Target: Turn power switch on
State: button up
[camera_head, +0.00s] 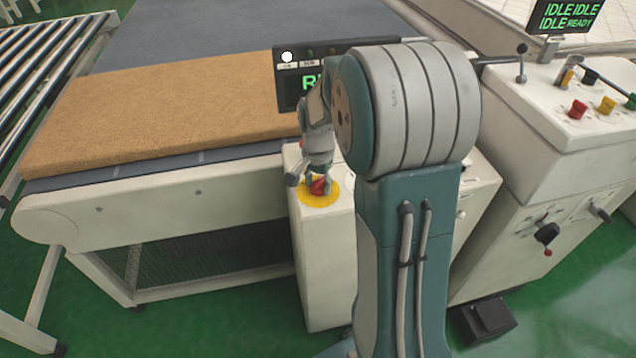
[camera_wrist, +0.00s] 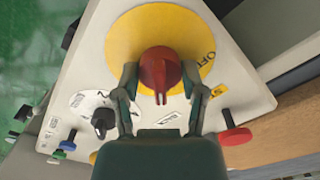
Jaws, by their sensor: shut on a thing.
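The power switch is a red rotary knob (camera_head: 318,187) on a yellow disc (camera_head: 327,200) on top of a white control cabinet. In the wrist view the red knob (camera_wrist: 159,70) sits on the yellow disc (camera_wrist: 125,38), with the lettering "OF..." partly visible at the disc's right edge. My gripper (camera_head: 316,180) reaches down onto the knob from above. In the wrist view my gripper (camera_wrist: 160,78) has a finger on each side of the knob and is shut on it. The rest of the switch's lettering is hidden.
A tan mattress (camera_head: 170,105) lies on the conveyor to the left. A display (camera_head: 290,90) stands behind the cabinet, partly hidden by my arm. Another console (camera_head: 540,95) stands right.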

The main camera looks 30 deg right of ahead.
aim_at(317, 180)
jog(key=shift+w+r, duration=0.1)
jog(key=shift+w, duration=0.05)
jog(key=o, duration=1.2)
jog(key=shift+c, duration=0.2)
notch_tip(317, 180, up, 12)
